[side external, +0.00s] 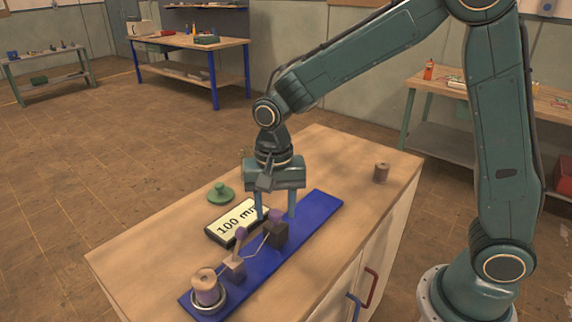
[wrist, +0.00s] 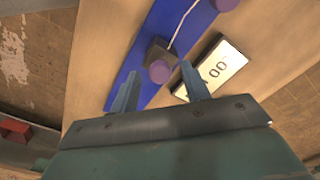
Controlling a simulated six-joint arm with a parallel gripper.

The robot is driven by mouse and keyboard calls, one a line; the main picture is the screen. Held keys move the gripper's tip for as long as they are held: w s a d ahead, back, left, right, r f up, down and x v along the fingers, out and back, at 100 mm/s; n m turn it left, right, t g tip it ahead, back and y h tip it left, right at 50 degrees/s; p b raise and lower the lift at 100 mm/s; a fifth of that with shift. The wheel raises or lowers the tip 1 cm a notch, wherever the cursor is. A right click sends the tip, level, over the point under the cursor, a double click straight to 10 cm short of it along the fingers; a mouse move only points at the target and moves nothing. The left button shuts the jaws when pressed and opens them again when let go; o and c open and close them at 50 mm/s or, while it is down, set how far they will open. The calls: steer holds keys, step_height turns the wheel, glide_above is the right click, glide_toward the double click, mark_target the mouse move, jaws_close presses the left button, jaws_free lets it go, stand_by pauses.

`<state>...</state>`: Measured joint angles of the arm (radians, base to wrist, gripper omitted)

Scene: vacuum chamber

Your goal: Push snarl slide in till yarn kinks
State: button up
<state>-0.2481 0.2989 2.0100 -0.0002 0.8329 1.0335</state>
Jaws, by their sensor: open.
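A dark block with a purple knob (side external: 277,235), which looks like the snarl slide, sits on the blue board (side external: 318,207). It also shows in the wrist view (wrist: 160,72). Pale yarn (side external: 258,244) runs from it past a small block with a purple-topped peg (side external: 235,267) toward a yarn spool (side external: 207,288) in a metal dish. In the wrist view the yarn (wrist: 181,27) looks fairly straight. My gripper (side external: 277,217) is open above the board, its fingers to either side of the knob in both views. Contact with the knob cannot be told.
A display reading "100 mm" (side external: 237,222) lies beside the board, close to one finger. A green knobbed piece (side external: 221,192) lies behind it. Another spool (side external: 381,173) stands at the right of the wooden top (side external: 330,160). The near left of the top is clear.

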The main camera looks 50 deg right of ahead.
step_height(320, 180, up, 14)
stand_by(0.6)
steer(key=shift+f, duration=0.1)
steer(key=s+d+n+t, duration=0.2)
steer(key=s+d+n, duration=0.2)
steer(key=s, duration=0.6)
steer(key=s+d+n+t, duration=0.3)
steer(key=s+d+n, duration=0.2)
steer(key=s, duration=0.4)
steer(key=shift+s+d+f+t, duration=0.25)
steer(key=shift+s+f+t, duration=0.05)
steer(key=shift+s, duration=0.05)
steer(key=shift+w, duration=0.1)
